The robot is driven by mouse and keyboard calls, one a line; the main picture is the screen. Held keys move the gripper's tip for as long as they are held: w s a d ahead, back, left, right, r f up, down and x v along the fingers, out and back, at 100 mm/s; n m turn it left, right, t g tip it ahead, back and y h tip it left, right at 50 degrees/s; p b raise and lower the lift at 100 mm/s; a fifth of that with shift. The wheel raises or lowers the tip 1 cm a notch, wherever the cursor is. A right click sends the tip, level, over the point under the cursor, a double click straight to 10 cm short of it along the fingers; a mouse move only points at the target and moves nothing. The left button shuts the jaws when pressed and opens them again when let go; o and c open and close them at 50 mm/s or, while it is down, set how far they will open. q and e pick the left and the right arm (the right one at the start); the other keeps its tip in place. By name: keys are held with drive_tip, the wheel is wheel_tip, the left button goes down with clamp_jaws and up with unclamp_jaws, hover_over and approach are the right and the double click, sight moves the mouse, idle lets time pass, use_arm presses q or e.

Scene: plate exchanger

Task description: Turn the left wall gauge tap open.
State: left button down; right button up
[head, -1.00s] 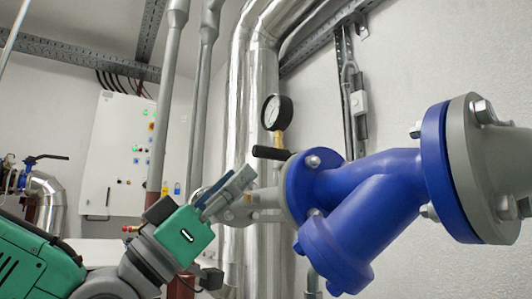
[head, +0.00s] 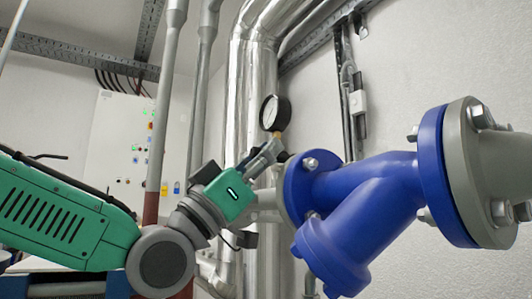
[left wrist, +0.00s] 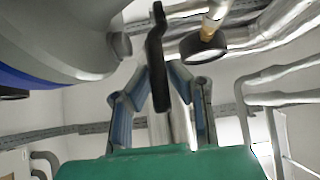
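The wall gauge (head: 275,113) has a white dial and black rim, on a brass stem above the blue valve's left flange. Its black tap handle (head: 283,156) is mostly hidden behind my left gripper (head: 268,155) in the head view. In the left wrist view the black handle (left wrist: 157,55) reaches down between the two fingers of my left gripper (left wrist: 159,72). The gauge (left wrist: 200,48) is just right of the handle there, seen edge-on. My right gripper is out of view.
The large blue valve body (head: 365,195) with bolted flanges stands close to the right of the gripper. Shiny clad pipes (head: 240,110) rise behind it. A white control cabinet (head: 122,150) hangs on the back wall. The wall right of the gauge carries a conduit.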

use_arm(q)
drive_tip(key=shift+r, duration=0.2)
drive_tip(key=r+g+y+p, duration=0.1)
drive_tip(key=p, duration=0.3)
drive_tip(key=r+g+y+p, duration=0.1)
drive_tip(key=p, duration=0.3)
drive_tip(key=r+g+y+p, duration=0.1)
drive_tip(key=y+p, duration=0.1)
drive_tip(key=p, duration=0.2)
drive_tip(key=shift+w+d, duration=0.3)
drive_tip(key=shift+w, duration=0.05)
drive_tip(key=shift+f, duration=0.2)
drive_tip(key=c, duration=1.5)
unclamp_jaws()
drive_tip(key=shift+w+f+y, duration=0.1)
drive_tip(key=shift+y, duration=0.2)
drive_tip(key=shift+c, duration=0.2)
drive_tip(key=shift+w+d, duration=0.15)
